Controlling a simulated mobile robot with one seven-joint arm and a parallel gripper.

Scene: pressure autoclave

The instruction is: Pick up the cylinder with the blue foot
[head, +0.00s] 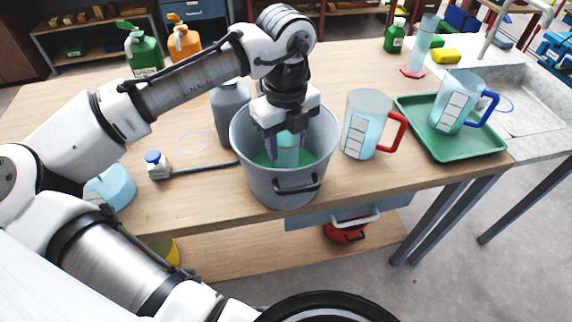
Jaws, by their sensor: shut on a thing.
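My gripper (287,152) points down inside a grey metal pot (243,168) with a dark handle on the wooden bench. It is shut on a pale, see-through blue-green cylinder (288,142) that stands between its fingers. The cylinder's lower end is down in the pot near something green, and I cannot make out its foot or the colour of it. Another clear cylinder (422,46), with a red foot, stands at the back right of the bench, apart from my gripper.
A jug with a red handle (367,125) stands close right of the pot. A green tray (480,147) holds a jug with a blue handle (458,98). A grey bottle (231,112) is behind the pot. A small blue-capped bottle (158,168) and dark rod (205,168) are left.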

